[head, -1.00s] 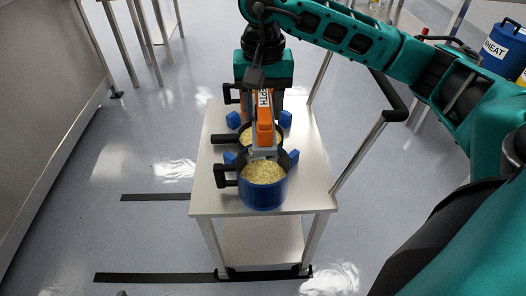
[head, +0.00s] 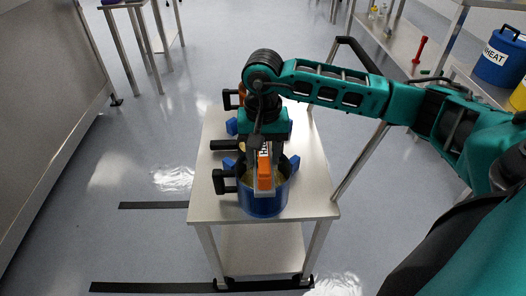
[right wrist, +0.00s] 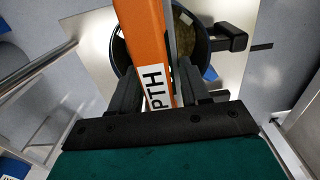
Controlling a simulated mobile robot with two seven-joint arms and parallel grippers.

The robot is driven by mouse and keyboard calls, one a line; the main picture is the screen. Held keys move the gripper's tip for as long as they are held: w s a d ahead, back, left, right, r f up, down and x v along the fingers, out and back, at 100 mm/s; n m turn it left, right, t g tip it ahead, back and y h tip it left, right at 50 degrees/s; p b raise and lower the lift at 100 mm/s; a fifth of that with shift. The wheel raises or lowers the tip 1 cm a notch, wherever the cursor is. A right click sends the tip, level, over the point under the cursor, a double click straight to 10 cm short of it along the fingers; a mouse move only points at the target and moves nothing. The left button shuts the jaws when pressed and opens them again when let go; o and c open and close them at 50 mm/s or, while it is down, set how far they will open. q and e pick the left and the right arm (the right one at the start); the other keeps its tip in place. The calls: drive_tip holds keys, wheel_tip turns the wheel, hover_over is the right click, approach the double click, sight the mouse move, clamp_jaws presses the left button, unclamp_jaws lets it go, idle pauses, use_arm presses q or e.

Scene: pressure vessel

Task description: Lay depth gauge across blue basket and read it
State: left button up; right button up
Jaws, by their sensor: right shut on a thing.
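My right gripper (head: 262,143) points down over the cart and is shut on the orange depth gauge (head: 265,172), which has a white label. In the right wrist view the gauge (right wrist: 141,35) runs up between the fingers, with "PTH" readable. The gauge's near metal part is over the blue basket (head: 262,207), which has a black side handle (head: 223,181). The gauge and arm hide most of the pale grain inside. In the right wrist view the basket's handle (right wrist: 229,38) shows beside the gauge. Whether the gauge touches the rim I cannot tell. My left gripper is out of view.
The basket stands near the front edge of a steel cart (head: 310,207). Behind it, more black-handled vessels and blue blocks (head: 231,126) are partly hidden by my arm. A blue "WHEAT" drum (head: 500,55) and a red object (head: 419,50) stand at upper right.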

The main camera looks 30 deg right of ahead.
drive_tip(key=o, duration=1.2)
wheel_tip(320, 180, up, 12)
drive_tip(key=shift+r+p, duration=0.1)
drive_tip(key=shift+p, duration=0.9)
